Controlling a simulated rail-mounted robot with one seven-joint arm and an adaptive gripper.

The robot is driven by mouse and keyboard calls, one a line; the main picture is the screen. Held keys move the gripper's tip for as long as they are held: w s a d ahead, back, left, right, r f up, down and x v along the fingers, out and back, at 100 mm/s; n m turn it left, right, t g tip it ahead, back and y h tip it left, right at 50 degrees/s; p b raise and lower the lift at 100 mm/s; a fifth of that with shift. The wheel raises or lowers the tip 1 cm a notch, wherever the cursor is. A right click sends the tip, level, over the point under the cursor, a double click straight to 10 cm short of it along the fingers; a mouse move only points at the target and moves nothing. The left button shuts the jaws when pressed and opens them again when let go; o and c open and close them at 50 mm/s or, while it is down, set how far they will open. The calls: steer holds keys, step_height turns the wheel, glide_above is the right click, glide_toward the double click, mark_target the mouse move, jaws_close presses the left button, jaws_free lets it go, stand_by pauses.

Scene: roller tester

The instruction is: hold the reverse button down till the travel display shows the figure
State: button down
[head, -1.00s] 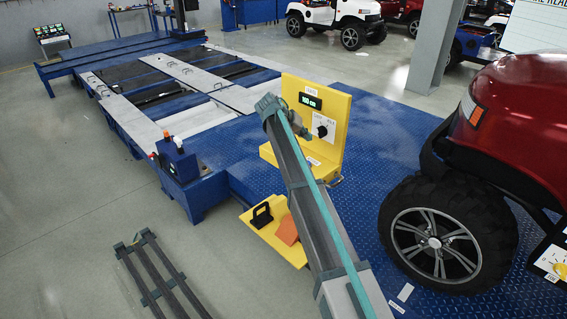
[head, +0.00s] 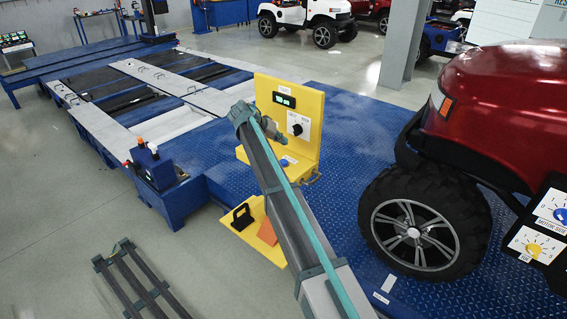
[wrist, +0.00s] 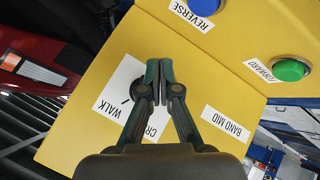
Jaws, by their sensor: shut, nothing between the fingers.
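The yellow control stand (head: 312,110) has a travel display (head: 284,100) with small lit green digits, looking like 160 cm but too small to be sure. The blue reverse button (wrist: 205,5) is at the top edge of the wrist view, labelled REVERSE; a blue button also shows on the stand's lower ledge in the head view (head: 284,162). The green forward button (wrist: 290,69) is to its right. My gripper (wrist: 160,68) is shut and empty, in front of the WALK/CRAWL label, apart from both buttons. In the head view my gripper (head: 284,139) is just left of the black knob (head: 297,129).
A yellow lower plate (head: 262,236) holds a black handle-shaped piece and an orange piece. A red vehicle (head: 500,120) with a large tyre stands at right on the blue deck. A blue post box (head: 156,165) is at left. A dark rack (head: 140,285) lies on the floor.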

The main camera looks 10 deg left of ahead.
mark_target(282, 161)
steer(key=shift+f+b, duration=1)
steer(key=shift+f, duration=2.1)
steer(key=shift+f, duration=0.15)
steer(key=shift+f+b, duration=0.3)
steer(key=shift+b, duration=0.05)
steer(key=shift+f+b, duration=0.3)
steer(key=shift+f, duration=0.15)
steer(key=shift+r, duration=0.15)
stand_by(1.0)
steer(key=shift+r, duration=0.75)
steer(key=shift+r+p, duration=0.75)
steer(key=shift+r, duration=1.8)
